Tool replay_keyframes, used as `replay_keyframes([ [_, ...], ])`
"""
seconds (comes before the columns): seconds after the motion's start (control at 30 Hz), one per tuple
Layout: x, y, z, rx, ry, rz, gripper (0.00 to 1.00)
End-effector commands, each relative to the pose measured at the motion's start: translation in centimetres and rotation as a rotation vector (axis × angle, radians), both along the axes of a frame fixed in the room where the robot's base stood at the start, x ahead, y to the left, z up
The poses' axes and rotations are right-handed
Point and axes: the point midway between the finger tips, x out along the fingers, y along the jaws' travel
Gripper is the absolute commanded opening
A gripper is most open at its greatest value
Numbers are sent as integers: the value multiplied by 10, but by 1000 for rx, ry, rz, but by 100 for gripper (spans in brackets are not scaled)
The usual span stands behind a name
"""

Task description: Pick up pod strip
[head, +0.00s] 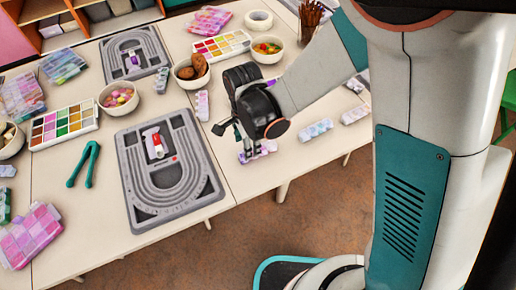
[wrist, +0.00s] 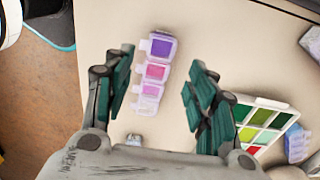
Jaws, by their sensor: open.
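A pod strip (wrist: 154,73) with purple and pink lids lies on the table in the wrist view. It sits between the spread fingers of my gripper (wrist: 160,85), nearer the left finger, and no contact shows. In the head view the gripper (head: 232,139) hangs over the table's front edge, and the strip (head: 258,150) shows partly hidden beneath it. The gripper is open and empty. Other pod strips lie nearby: a pale one (head: 202,105) to the left, and a bluish one (head: 315,130) and a whitish one (head: 355,114) to the right.
A grey bead board (head: 205,195) lies left of the gripper, with a second one (head: 158,50) behind. A paint-like palette (head: 222,45) and bowls (head: 267,50) stand farther back. A small metallic piece (wrist: 133,139) lies near the strip. The table edge is close.

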Motion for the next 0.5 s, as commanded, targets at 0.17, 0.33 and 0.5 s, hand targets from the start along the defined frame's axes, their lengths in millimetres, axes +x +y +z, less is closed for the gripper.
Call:
replay_keyframes([
  [0.17, 0, -2, -12, 0, 0, 0, 52],
  [0.33, 1, -6, -37, 0, 0, 0, 52],
  [0.5, 1, -6, -53, 0, 0, 1, 52],
])
